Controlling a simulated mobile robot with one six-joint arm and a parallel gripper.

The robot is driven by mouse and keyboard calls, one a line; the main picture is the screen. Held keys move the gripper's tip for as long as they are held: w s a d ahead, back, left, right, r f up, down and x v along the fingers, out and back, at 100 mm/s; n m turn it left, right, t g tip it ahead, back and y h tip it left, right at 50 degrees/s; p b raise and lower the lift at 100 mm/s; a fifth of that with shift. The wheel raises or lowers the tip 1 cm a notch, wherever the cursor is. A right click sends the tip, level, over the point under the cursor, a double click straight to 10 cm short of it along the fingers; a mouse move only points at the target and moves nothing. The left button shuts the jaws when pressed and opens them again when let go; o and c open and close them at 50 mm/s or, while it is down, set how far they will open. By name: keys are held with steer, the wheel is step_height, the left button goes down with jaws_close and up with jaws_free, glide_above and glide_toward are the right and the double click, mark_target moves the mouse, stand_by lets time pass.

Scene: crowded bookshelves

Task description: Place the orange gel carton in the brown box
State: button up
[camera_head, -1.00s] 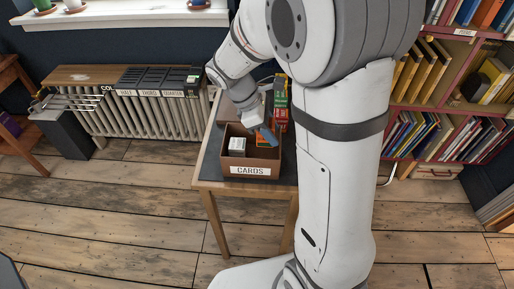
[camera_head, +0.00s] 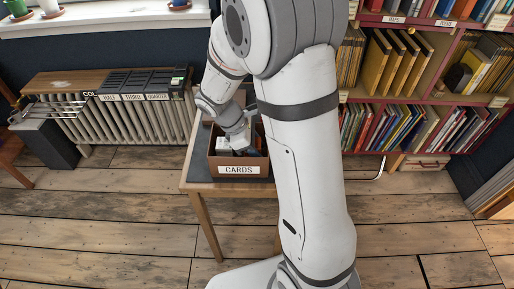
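The brown box (camera_head: 262,163) stands on the small table, its front marked CARDS. My gripper (camera_head: 243,144) reaches down at the box's opening from behind my arm. A white item (camera_head: 222,144) shows inside the box on the left. A small dark blue part shows by the fingertips. I cannot make out the orange gel carton now; the gripper and arm cover much of the box's inside. The fingers are too small and covered to tell whether they are open or shut.
The small table (camera_head: 200,172) has a dark top, and its right side is behind my arm. A radiator (camera_head: 140,118) with a shelf and labelled trays stands at the left. Bookshelves (camera_head: 425,90) fill the right. The wooden floor (camera_head: 110,215) in front is clear.

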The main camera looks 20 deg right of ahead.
steer(key=o, duration=0.4)
steer(key=shift+o, duration=0.2)
steer(key=shift+r, duration=0.1)
steer(key=p+v, duration=0.2)
steer(key=v, duration=1)
steer(key=s+d+r+m+y, duration=0.1)
steer(key=s+m, duration=0.1)
steer(key=s+d+r+m+t+y, duration=0.1)
steer(key=s+m, duration=0.1)
steer(key=s, duration=0.1)
steer(key=s+d+r+m+y, duration=0.1)
steer(key=s+m, duration=0.1)
steer(key=m, duration=0.1)
steer(key=shift+s+d+r, duration=0.1)
steer(key=shift+s+d, duration=0.15)
steer(key=shift+s, duration=0.15)
steer(key=s+m+t+y, duration=0.2)
steer(key=s+m+t, duration=0.1)
steer(key=s+m, duration=0.4)
steer(key=shift+d+m+y, duration=0.3)
steer(key=shift+d+y, duration=0.05)
steer(key=shift+y, duration=0.05)
steer(key=shift+r, duration=0.15)
